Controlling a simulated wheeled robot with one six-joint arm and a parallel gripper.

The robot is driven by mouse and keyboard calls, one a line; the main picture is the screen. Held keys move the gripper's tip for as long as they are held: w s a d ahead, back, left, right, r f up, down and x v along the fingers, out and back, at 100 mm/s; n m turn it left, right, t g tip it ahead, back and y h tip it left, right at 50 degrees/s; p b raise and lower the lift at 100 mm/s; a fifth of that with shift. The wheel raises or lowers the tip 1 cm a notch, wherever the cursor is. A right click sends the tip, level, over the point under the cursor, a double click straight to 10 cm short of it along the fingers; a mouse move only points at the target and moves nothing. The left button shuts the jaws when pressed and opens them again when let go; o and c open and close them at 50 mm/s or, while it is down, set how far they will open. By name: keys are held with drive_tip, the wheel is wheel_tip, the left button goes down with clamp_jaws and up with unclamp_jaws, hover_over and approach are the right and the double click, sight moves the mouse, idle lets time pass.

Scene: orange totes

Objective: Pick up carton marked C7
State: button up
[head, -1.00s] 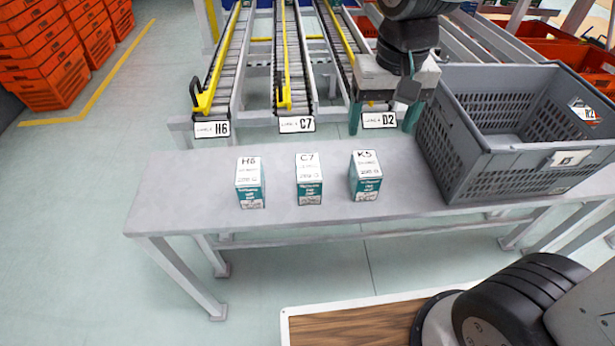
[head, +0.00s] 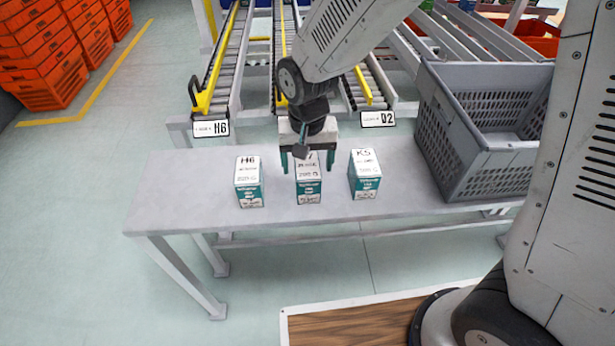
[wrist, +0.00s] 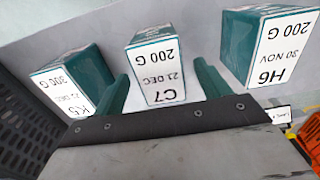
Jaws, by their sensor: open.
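The carton marked C7 (head: 309,190) stands upright on the grey table, in the middle of a row of three white and teal cartons. Its top is partly hidden by my gripper in the head view. In the wrist view its C7 label (wrist: 158,75) shows upside down. My gripper (head: 307,165) is open and empty, just above and behind the C7 carton.
The H6 carton (head: 249,183) stands to the left and the K5 carton (head: 365,175) to the right, each with a gap. A grey crate (head: 450,150) stands at the table's right. Roller conveyors (head: 225,70) lie behind. The table's left end (head: 180,185) is clear.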

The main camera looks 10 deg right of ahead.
drive_tip(key=shift+f, duration=0.65)
drive_tip(key=c, duration=1.2)
drive_tip(key=shift+r, duration=0.15)
